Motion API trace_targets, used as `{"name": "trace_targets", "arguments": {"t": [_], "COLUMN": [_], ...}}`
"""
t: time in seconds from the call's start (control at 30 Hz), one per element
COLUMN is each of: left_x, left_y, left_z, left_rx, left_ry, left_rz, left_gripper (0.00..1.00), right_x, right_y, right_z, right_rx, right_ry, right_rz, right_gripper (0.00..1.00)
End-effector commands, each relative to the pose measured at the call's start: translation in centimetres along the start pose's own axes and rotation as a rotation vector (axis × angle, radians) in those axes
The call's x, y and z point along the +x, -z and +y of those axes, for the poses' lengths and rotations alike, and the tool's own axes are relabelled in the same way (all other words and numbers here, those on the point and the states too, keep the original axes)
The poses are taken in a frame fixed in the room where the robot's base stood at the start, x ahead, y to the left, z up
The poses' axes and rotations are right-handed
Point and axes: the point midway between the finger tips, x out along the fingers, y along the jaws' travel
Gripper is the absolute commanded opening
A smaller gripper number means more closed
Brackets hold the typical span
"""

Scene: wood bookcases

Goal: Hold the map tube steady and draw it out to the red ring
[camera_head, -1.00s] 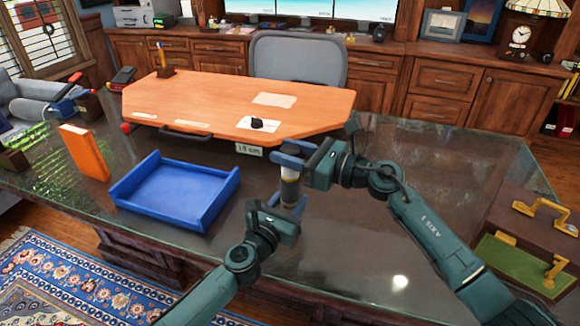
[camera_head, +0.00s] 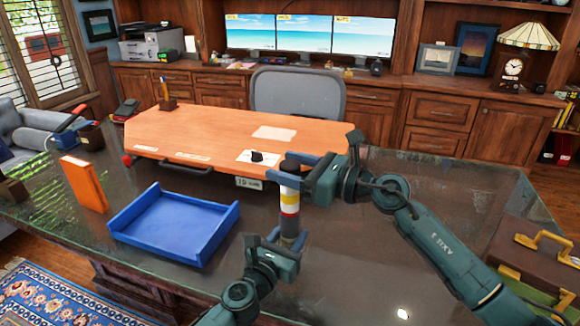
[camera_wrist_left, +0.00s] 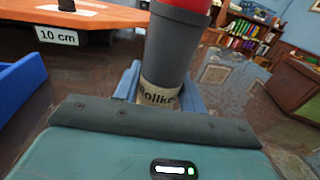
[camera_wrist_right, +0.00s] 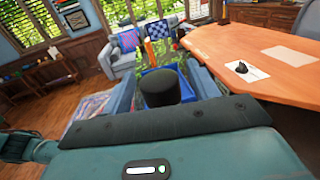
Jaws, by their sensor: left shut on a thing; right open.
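The map tube (camera_head: 290,229) stands upright on the glass desk in the head view. Its dark cap (camera_head: 290,165) is at the top, with pale and yellow bands below, then a red ring (camera_head: 289,212) just above the grey lower body. My left gripper (camera_head: 287,241) is shut on the lower body; the left wrist view shows the grey body (camera_wrist_left: 172,50) between its fingers, a pale label low down and red at the top. My right gripper (camera_head: 302,168) is open around the upper end; the right wrist view shows the cap (camera_wrist_right: 160,88) between spread fingers.
A blue tray (camera_head: 175,225) and an orange book (camera_head: 84,184) are to the left. A raised wooden desktop (camera_head: 215,130) with a "10 cm" tag (camera_wrist_left: 58,36) lies just behind the tube. A brown case (camera_head: 540,255) is at far right. The glass right of the tube is mostly clear.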

Motion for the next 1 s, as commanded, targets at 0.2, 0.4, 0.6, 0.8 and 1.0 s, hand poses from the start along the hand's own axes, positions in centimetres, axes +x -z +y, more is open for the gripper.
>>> {"name": "trace_targets", "arguments": {"t": [0.2,0.4,0.6,0.8,1.0], "left_x": [0.0,0.0,0.0,0.0,0.0], "left_y": [0.1,0.1,0.1,0.1,0.1], "left_z": [0.0,0.0,0.0,0.0,0.0], "left_rx": [0.000,0.000,0.000,0.000,0.000], "left_ry": [-0.001,-0.001,-0.001,0.000,0.000], "left_rz": [0.002,0.002,0.002,0.001,0.001], "left_gripper": [0.14,0.14,0.14,0.14,0.14], "right_x": [-0.9,-4.8,-8.9,-11.4,-12.1], "right_y": [0.1,0.2,0.2,0.1,0.0], "right_z": [0.0,0.0,0.0,0.0,0.0], "right_rx": [0.000,0.000,0.000,0.000,0.000], "right_ry": [0.001,0.001,0.002,0.001,-0.001], "right_rz": [0.001,0.004,0.004,0.001,0.000], "right_gripper": [0.60,0.60,0.60,0.60,0.60]}}
